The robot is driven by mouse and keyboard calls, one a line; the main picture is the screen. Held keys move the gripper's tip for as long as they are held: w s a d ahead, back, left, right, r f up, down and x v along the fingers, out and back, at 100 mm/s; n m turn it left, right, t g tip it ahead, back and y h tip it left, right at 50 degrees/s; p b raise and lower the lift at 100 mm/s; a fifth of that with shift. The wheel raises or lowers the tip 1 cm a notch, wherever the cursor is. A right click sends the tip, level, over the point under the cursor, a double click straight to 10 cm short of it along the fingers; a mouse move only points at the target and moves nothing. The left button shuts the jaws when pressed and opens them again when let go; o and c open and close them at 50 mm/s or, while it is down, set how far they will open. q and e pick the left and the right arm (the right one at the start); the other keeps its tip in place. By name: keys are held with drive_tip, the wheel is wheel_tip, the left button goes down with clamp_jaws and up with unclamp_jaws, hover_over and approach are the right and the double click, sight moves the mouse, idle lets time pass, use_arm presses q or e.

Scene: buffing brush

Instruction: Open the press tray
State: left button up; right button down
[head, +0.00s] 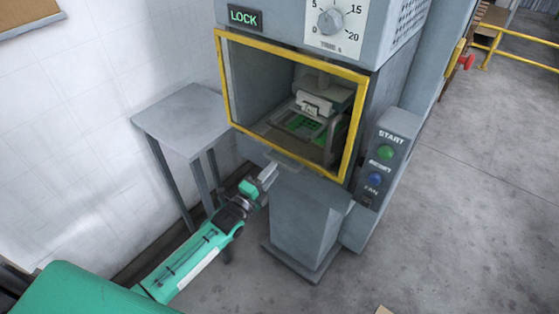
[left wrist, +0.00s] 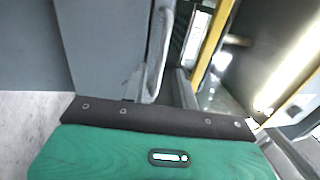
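The press (head: 225,100) is a grey machine with a yellow-framed opening, which stands uncovered at the front. Inside it the press tray (head: 275,135) lies low, with a green piece (head: 303,124) on it under the press head (head: 316,104). A flat grey lip (head: 286,160) sticks out below the frame's lower edge. My left gripper (head: 268,174) is at this lip, just below and left of it. I cannot tell if it touches the lip or how far its fingers are apart. The left wrist view shows grey metal and the yellow frame (left wrist: 212,42) close up. My right gripper is out of view.
A small grey table (head: 185,115) stands left of the press by the white wall. A control box (head: 385,155) with green and blue buttons is on the right. The lit LOCK sign (head: 245,17) and a dial (head: 330,21) are above. The floor at right is clear.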

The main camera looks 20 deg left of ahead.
sight(280, 163)
use_arm(q)
drive_tip(key=shift+p+x, duration=0.35)
drive_tip(key=shift+x, duration=2)
drive_tip(key=shift+c, duration=0.4)
clamp_jaws()
